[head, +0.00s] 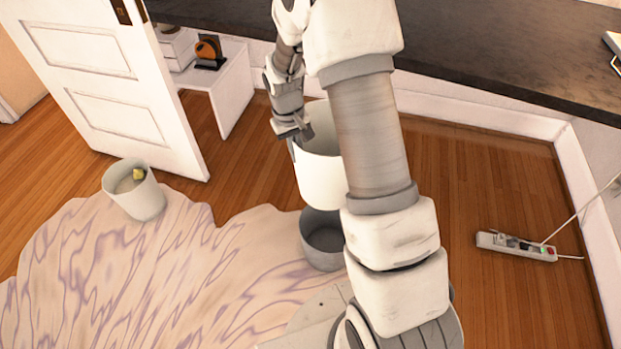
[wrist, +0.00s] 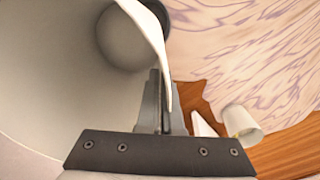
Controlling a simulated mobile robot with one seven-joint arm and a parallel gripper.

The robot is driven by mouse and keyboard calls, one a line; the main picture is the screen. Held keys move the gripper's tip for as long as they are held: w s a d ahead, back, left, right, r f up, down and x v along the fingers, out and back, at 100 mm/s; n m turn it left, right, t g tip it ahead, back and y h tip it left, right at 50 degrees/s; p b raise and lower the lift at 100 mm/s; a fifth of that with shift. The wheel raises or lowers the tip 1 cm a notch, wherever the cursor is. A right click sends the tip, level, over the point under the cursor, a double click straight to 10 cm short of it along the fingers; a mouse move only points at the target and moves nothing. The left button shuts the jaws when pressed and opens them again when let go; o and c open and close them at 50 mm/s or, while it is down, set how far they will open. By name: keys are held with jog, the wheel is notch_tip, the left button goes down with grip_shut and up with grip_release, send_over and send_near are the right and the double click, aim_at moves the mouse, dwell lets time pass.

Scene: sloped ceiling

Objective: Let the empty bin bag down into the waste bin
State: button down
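The bin bag (head: 319,180) looks like a white, open-topped cylinder, upright and seemingly empty. My gripper (head: 294,143) is shut on the left side of its rim. In the wrist view the fingers (wrist: 164,100) pinch the thin white wall, with the bag's pale inside (wrist: 50,75) to the left. The grey waste bin (head: 321,245) stands below the bag in the head view. The bag's lower edge overlaps the bin's far rim in the picture; I cannot tell whether they touch. My arm hides the right side of both.
Another white bin (head: 140,194) with a yellow item in it stands at the left; it also shows in the wrist view (wrist: 242,122). A patterned rug (head: 130,270) covers the floor. A white door (head: 105,75) stands behind. A power strip (head: 516,246) lies at the right.

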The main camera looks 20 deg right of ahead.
aim_at(312, 189)
jog(key=s+d+f+n+p, duration=0.1)
jog(key=f+p, duration=0.2)
jog(key=f, duration=0.1)
jog(key=d+f+p, duration=0.1)
jog(key=f+p, duration=0.2)
jog(key=f, duration=0.1)
jog(key=s+d+f+n+p, duration=0.1)
jog(key=f+p, duration=0.3)
jog(key=f, duration=0.1)
jog(key=shift+s+f+n, duration=0.1)
jog(key=shift+s+n, duration=0.2)
jog(key=shift+s, duration=0.05)
jog(key=shift+f, duration=0.1)
notch_tip(312, 189, down, 22)
jog(key=b, duration=1.7)
jog(key=shift+b, duration=0.3)
